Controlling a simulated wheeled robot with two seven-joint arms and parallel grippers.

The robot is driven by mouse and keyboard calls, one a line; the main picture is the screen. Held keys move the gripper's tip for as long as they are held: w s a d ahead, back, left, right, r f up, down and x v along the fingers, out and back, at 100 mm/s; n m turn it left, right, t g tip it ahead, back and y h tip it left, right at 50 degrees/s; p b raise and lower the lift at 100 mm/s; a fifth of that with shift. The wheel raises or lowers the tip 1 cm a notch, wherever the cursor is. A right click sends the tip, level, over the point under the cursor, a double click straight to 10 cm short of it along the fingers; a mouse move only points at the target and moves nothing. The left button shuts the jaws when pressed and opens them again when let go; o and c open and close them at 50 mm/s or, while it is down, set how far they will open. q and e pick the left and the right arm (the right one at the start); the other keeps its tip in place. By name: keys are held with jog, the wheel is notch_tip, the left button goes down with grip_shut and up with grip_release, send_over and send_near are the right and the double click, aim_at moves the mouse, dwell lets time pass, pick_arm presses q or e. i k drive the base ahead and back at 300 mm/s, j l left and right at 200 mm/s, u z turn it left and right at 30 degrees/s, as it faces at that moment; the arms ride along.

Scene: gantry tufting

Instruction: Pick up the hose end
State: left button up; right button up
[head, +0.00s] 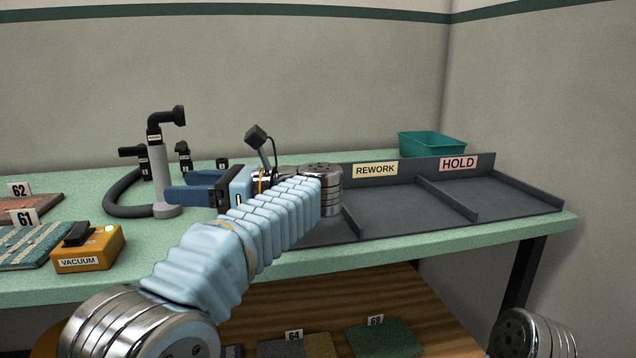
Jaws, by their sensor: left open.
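A dark, ribbed hose (120,201) curves over the left part of the green table to the foot of a grey upright post (159,172). A black angled nozzle piece with a small label (155,136) sits on top of the post; I take it for the hose end, but cannot be sure. My left gripper (168,188) is open, its blue fingers pointing left beside the lower post. Nothing shows between the fingers. I cannot tell whether they touch the post. My right gripper is out of view.
Small black fittings (184,152) stand behind the post. An orange vacuum box (90,250) and carpet samples (28,247) lie at left. A dark divided tray (400,208) marked REWORK and HOLD fills the right, with a teal bin (433,144) behind. Samples lie on the lower shelf (262,320).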

aim_at(157, 154)
jog(key=k, duration=1.05)
